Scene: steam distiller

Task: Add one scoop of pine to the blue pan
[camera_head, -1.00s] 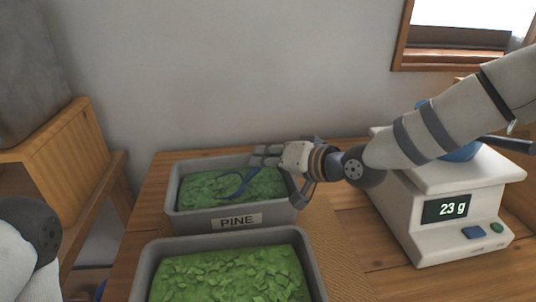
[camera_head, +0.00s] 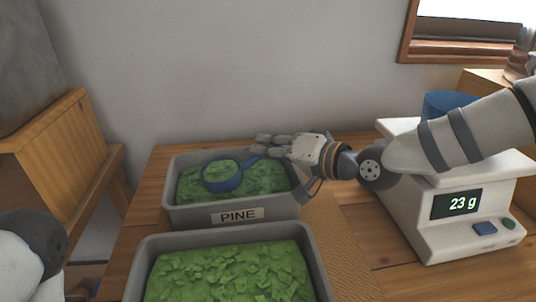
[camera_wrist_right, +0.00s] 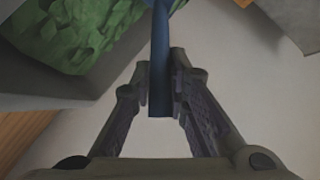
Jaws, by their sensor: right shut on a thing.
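The grey bin labelled PINE (camera_head: 180,212) holds green pine material (camera_head: 262,180). My right gripper (camera_head: 262,146) is at the bin's back right and is shut on the handle of a blue scoop (camera_head: 222,184). The scoop's cup is over the bin, level and open side up, with green material in it. In the right wrist view the blue handle (camera_wrist_right: 160,60) runs between the two fingers (camera_wrist_right: 161,95). The blue pan (camera_head: 446,102) is on the white scale (camera_head: 400,200), partly hidden behind my right arm. The scale reads 23 g. My left gripper is not in view.
A second grey bin (camera_head: 140,262) with green material stands in front of the pine bin. A wooden cabinet (camera_head: 62,140) is at the left. The wall is behind the table (camera_head: 350,240), with a window at the upper right.

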